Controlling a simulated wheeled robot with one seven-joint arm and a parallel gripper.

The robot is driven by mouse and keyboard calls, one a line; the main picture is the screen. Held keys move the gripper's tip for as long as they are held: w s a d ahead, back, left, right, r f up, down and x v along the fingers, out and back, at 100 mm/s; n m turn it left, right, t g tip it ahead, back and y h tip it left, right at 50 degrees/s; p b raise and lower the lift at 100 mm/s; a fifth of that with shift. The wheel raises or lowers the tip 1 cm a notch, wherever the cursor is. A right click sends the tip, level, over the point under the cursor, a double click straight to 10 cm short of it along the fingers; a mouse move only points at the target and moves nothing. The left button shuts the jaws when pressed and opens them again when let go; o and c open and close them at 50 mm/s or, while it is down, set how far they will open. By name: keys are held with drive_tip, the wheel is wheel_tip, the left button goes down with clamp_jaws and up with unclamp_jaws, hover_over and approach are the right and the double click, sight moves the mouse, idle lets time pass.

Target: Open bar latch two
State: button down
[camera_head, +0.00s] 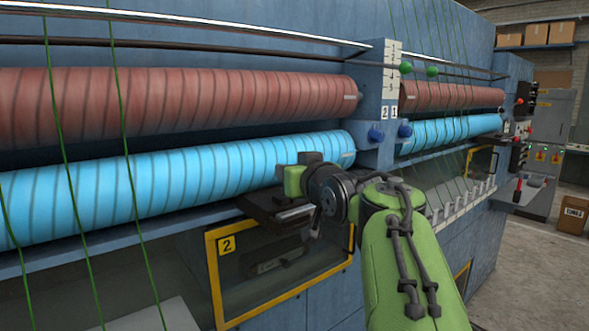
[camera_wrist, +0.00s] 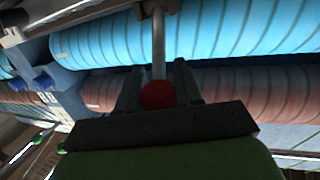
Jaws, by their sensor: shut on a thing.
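The bar latch shows in the wrist view as a pale metal rod (camera_wrist: 158,42) ending in a red ball knob (camera_wrist: 158,95). My gripper (camera_wrist: 158,82) has its two dark fingers on either side of the knob and is shut on it. In the head view, my arm reaches to the machine front just above the yellow-framed window marked 2 (camera_head: 212,280). My wrist is below the right end of the near blue roller there. The knob and the fingertips cannot be made out in the head view.
The blue roller (camera_head: 150,190) and red-brown roller (camera_head: 180,95) run close above my wrist. Thin green strands (camera_head: 70,190) hang at the left. A post with number plates (camera_head: 384,112) stands between the two roller sections. Open floor (camera_head: 530,270) lies at the right.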

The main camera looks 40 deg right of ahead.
drive_tip(key=shift+w+a+f, duration=0.1)
drive_tip(key=shift+a+f, duration=0.05)
drive_tip(key=c, duration=1)
unclamp_jaws()
drive_tip(key=shift+c, duration=0.2)
drive_tip(key=shift+o, duration=1.4)
drive_tip(key=shift+w, duration=0.3)
drive_tip(key=shift+s, duration=0.15)
